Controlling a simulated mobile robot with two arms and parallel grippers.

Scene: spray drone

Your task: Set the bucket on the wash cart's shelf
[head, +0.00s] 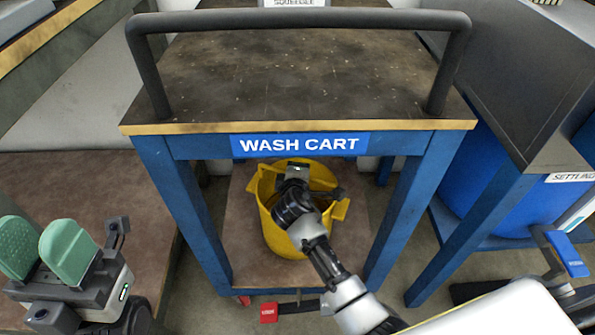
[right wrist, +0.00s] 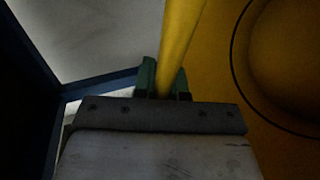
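The wash cart (head: 298,127) stands straight ahead, with a dark top, blue legs and a brown lower shelf (head: 243,235). The yellow bucket (head: 273,236) is upright between the cart's legs, over the lower shelf; whether its base touches the shelf is hard to tell. My right arm reaches in under the top, and its gripper (head: 297,172) is at the bucket's rim. In the right wrist view the green fingers (right wrist: 165,82) are closed on both sides of the bucket's yellow wall (right wrist: 183,40). My left gripper (head: 42,248) is open and empty at the lower left.
A black handle bar (head: 300,20) arches over the cart top. A blue tank (head: 500,180) under a grey unit stands close on the right. A brown surface (head: 125,205) lies to the left. A red-ended caster pedal (head: 269,312) sticks out below the shelf.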

